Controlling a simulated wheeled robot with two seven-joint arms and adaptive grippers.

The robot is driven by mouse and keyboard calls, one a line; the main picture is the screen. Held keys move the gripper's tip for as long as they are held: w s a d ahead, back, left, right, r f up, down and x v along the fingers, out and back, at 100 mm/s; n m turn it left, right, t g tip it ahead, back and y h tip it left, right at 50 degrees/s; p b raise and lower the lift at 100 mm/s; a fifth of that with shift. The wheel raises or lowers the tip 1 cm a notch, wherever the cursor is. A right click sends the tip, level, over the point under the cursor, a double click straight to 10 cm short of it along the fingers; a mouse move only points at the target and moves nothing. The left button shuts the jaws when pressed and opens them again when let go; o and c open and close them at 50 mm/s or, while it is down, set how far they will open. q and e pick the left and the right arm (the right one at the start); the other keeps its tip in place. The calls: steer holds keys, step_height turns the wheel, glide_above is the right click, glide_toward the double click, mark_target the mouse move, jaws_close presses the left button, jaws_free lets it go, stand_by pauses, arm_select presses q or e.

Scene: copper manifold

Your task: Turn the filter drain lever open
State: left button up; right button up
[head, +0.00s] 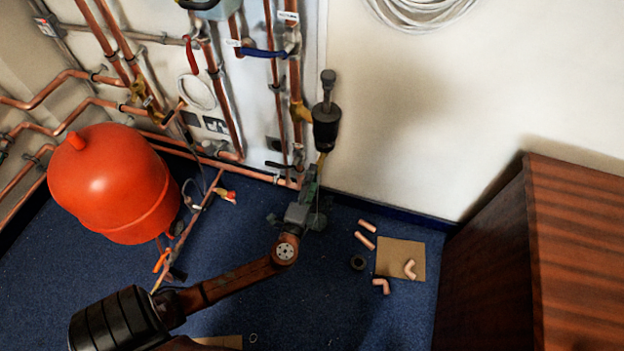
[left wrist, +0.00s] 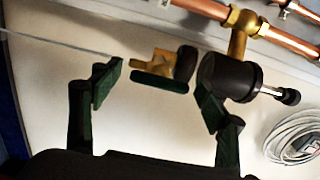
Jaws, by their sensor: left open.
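The filter is a black cylinder (head: 326,128) on a brass fitting beside the copper pipe on the wall. It also shows in the left wrist view (left wrist: 226,76). A small brass drain valve (left wrist: 153,64) sits off its end, with a dark green lever (left wrist: 160,82) lying along it. My left gripper (head: 309,207) is just below the filter in the head view. In the left wrist view its two green-padded fingers (left wrist: 157,86) are spread apart, one to each side of the lever, with gaps visible. Whether they touch anything is unclear. My right gripper is not in view.
Copper pipes (head: 233,110) with a blue lever (head: 264,52) and a red lever (head: 190,55) cover the wall board. An orange vessel (head: 112,185) stands left. Pipe pieces (head: 365,240) and cardboard (head: 398,252) lie on the blue floor. A wooden cabinet (head: 575,260) stands right.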

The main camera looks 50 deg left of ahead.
arm_select(q)
steer(key=v, duration=1.2)
steer(key=shift+s+a, duration=0.1)
stand_by(0.4)
